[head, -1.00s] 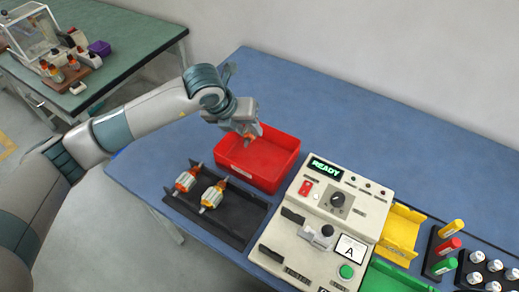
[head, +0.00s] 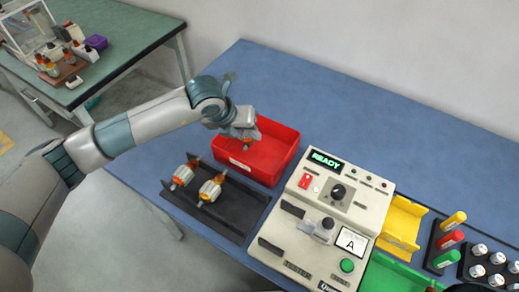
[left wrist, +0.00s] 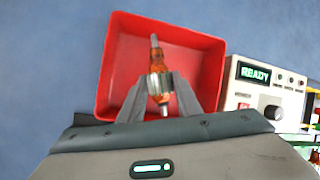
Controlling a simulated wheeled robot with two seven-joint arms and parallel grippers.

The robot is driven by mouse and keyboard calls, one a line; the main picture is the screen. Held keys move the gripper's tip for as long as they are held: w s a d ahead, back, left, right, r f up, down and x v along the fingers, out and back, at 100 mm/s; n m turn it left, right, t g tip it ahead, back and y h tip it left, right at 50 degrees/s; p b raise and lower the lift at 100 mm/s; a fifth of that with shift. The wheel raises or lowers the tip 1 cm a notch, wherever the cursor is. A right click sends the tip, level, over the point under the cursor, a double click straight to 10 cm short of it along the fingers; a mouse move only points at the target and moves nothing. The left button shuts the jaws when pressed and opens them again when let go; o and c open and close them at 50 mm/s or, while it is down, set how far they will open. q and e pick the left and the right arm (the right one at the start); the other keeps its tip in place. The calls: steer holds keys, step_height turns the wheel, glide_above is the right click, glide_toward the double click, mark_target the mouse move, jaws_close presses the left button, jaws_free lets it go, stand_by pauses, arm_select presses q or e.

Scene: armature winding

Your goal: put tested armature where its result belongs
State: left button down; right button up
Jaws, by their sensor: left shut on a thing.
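My left gripper (head: 246,138) is over the red bin (head: 284,158) at its left side. In the left wrist view its fingers (left wrist: 160,100) are shut on an armature (left wrist: 158,84) with an orange winding and a metal shaft. The armature is above the bin's inside; whether it touches the floor of the bin I cannot tell. The tester (head: 325,215) shows READY on its display, and its cradle looks empty. Two more armatures, one (head: 184,175) and another (head: 211,189), lie in the black tray (head: 232,222). My right gripper is not clearly in view.
A yellow tray (head: 402,222) and a green tray (head: 385,275) stand right of the tester. Red, yellow and green markers (head: 449,241) stand in a black holder beside white-capped items (head: 478,271). The blue table behind the bin is clear.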

arm_select(q)
steer(key=shift+f, duration=0.2)
arm_select(e)
steer(key=shift+f, duration=0.1)
arm_select(q)
steer(key=c, duration=1.2)
jaws_free()
steer(key=shift+s+a+r+b, duration=0.2)
steer(key=shift+r+b, duration=0.1)
steer(key=shift+r, duration=0.25)
steer(key=b+v, duration=0.4)
steer(key=v, duration=1.2)
arm_select(e)
steer(key=w+a+t+y, duration=0.1)
steer(key=w+a+t, duration=0.2)
steer(key=w, duration=0.8)
steer(key=shift+w+a+f, duration=0.25)
steer(key=shift+a+f, duration=0.1)
steer(key=shift+a, duration=0.35)
steer(key=shift+s, duration=0.1)
